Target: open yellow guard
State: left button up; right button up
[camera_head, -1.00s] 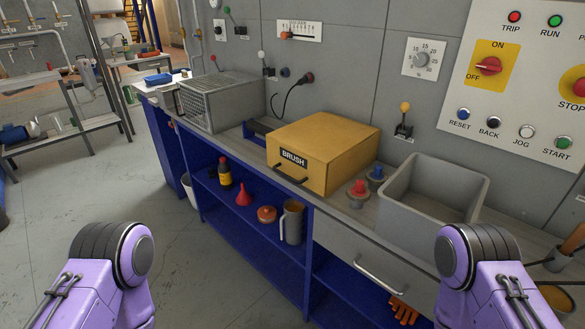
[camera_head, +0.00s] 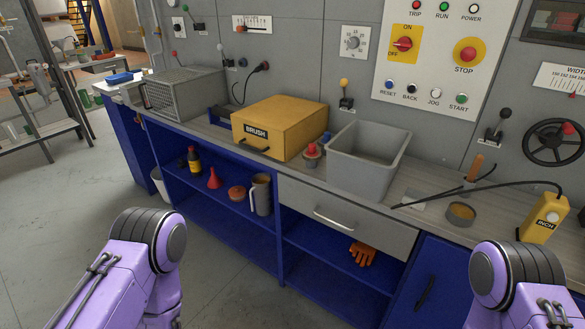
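The yellow guard (camera_head: 283,122) is a box-shaped cover on the grey counter, marked "BRUSH" on its front. It sits closed, with a dark handle (camera_head: 254,148) low on its front face. My two purple arms come in from the bottom left and bottom right of the head view. Both are well short of the guard, and neither touches it. The grippers of both arms are outside the picture, so their fingers do not show.
A wire cage (camera_head: 186,92) stands left of the guard, and a grey bin (camera_head: 368,158) stands right of it, past a red knob (camera_head: 311,150). A drawer (camera_head: 345,213) and blue shelves are below. A yellow "INCH" pendant (camera_head: 543,217) lies at right. Floor is free at left.

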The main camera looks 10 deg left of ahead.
aim_at(261, 127)
jog(key=z, duration=0.25)
jog(key=k, duration=0.5)
jog(key=u, duration=1)
jog(key=i, duration=1.5)
jog(key=z, duration=0.4)
